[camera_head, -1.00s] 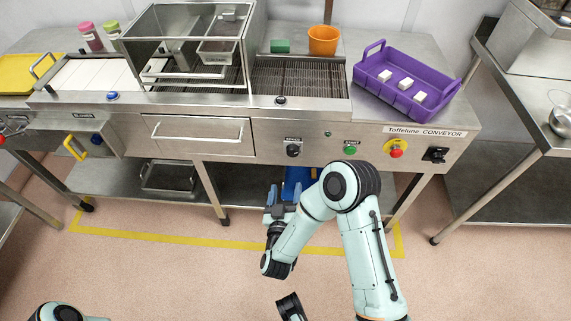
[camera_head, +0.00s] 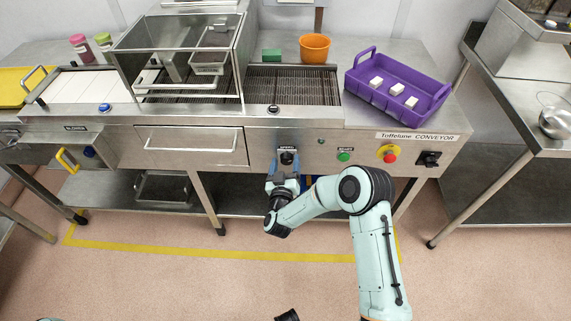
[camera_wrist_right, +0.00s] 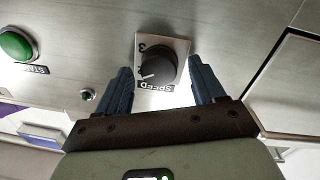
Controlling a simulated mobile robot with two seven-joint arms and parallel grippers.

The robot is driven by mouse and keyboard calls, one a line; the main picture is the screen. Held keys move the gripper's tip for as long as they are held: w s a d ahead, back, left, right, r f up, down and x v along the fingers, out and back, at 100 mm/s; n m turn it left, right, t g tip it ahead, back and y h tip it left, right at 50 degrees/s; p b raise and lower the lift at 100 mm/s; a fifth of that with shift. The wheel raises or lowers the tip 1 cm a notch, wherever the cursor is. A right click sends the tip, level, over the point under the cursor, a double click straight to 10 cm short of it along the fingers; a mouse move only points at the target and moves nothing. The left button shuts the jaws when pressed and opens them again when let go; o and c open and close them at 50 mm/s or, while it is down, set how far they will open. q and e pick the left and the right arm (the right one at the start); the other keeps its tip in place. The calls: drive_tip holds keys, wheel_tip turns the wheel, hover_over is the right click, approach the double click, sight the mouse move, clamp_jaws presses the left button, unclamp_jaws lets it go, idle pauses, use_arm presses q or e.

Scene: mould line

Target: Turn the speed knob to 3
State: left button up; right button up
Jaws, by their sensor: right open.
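The speed knob (camera_wrist_right: 158,70) is a round black dial with a white pointer mark, on a pale square plate lettered SPEED. In the right wrist view the plate appears upside down; the 3 is at its upper left, and the mark points left and slightly down, away from the 3. In the head view the knob (camera_head: 287,154) is on the conveyor's front panel, partly covered by my gripper. My right gripper (camera_head: 285,168) is open, with its blue fingers on either side of the knob.
A green start button (camera_head: 344,156), a red stop button on yellow (camera_head: 389,154) and a black switch (camera_head: 429,159) lie right of the knob. A drawer (camera_head: 190,146) is to its left. A purple crate (camera_head: 420,108) stands on top. The floor in front is clear.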

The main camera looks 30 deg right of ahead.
drive_tip(key=c, duration=1.1)
drive_tip(key=shift+o, duration=0.2)
use_arm(q)
drive_tip(key=shift+w+f, duration=0.1)
drive_tip(key=shift+f, duration=0.1)
use_arm(e)
drive_tip(key=shift+m, duration=0.3)
drive_tip(key=m+b, duration=0.3)
drive_tip(key=shift+d+m, duration=0.1)
drive_tip(key=shift+m, duration=0.3)
drive_tip(key=m+b, duration=0.3)
drive_tip(key=m, duration=0.2)
drive_tip(key=shift+s+d+f+m+y, duration=0.1)
drive_tip(key=shift+m+y, duration=0.2)
use_arm(q)
drive_tip(key=w+a+f+t+y+b, duration=0.1)
drive_tip(key=w+a+f+t, duration=0.2)
drive_tip(key=w+f, duration=0.4)
drive_tip(key=shift+w+a+f+n+b, duration=0.3)
drive_tip(key=shift+w+f, duration=0.05)
drive_tip(key=shift+w, duration=0.3)
use_arm(e)
drive_tip(key=shift+m, duration=0.9)
